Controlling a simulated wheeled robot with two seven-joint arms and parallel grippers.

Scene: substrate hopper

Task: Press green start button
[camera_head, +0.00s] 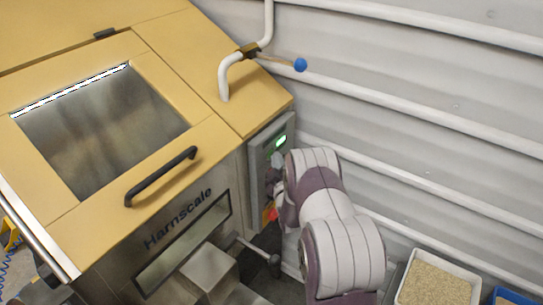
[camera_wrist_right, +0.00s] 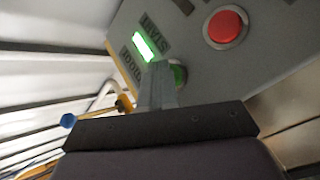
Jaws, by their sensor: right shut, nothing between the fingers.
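The grey control panel (camera_head: 284,127) is on the right side of the yellow-topped hopper (camera_head: 215,150). In the right wrist view the green button (camera_wrist_right: 180,76) is partly hidden behind the fingers of my right gripper (camera_wrist_right: 159,72). These fingers are shut and empty, with their tips at the button; I cannot tell whether they press it. In the head view my right gripper (camera_head: 274,172) is at the panel, mostly hidden by my arm, and the green button cannot be made out. My left gripper is not in view.
A lit green display (camera_wrist_right: 144,46) and a red button (camera_wrist_right: 226,27) are on the same panel near the fingers. A white pipe with a blue-knobbed lever (camera_head: 300,65) rises behind the hopper. A tray of grains (camera_head: 436,285) stands at lower right. A ribbed wall is close behind.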

